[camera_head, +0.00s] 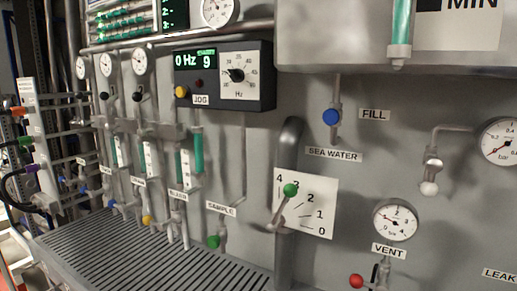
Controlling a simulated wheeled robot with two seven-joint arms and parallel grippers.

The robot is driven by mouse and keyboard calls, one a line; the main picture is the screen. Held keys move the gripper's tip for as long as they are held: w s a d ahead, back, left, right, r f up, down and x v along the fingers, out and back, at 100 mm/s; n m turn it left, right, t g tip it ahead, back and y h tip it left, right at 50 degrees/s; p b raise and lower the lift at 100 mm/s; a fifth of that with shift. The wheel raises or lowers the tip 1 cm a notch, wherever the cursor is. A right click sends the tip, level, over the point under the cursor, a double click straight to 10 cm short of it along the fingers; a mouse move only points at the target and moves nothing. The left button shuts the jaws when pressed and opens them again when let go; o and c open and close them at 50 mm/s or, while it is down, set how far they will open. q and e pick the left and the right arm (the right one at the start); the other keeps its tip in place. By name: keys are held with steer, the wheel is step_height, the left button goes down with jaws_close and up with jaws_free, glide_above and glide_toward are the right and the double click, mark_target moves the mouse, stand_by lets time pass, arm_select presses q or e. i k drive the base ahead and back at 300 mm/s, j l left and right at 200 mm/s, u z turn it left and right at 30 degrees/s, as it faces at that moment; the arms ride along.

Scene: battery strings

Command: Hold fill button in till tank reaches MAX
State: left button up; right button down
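The fill control is a round blue button (331,117) on a short vertical pipe, just left of the "FILL" label (374,114). Nothing touches it. Above it is the grey tank (330,40), cut off by the top edge. A sight tube (401,25) with green fluid hangs on the tank's front, beside a white "MIN" plate (465,28). No MAX mark shows; the upper tube is out of frame. Neither of my grippers is in view.
Left of the button are a control box (224,77) reading "0 Hz" and a thick vertical pipe (289,150). Below stands a green-knobbed lever (290,190) on a 0–4 scale. Gauges, a vent valve (356,281) and a slatted drain tray (150,255) surround it.

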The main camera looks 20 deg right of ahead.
mark_target(331, 116)
steer(key=z, duration=1.05)
steer(key=j+z, duration=0.25)
steer(key=j, duration=0.45)
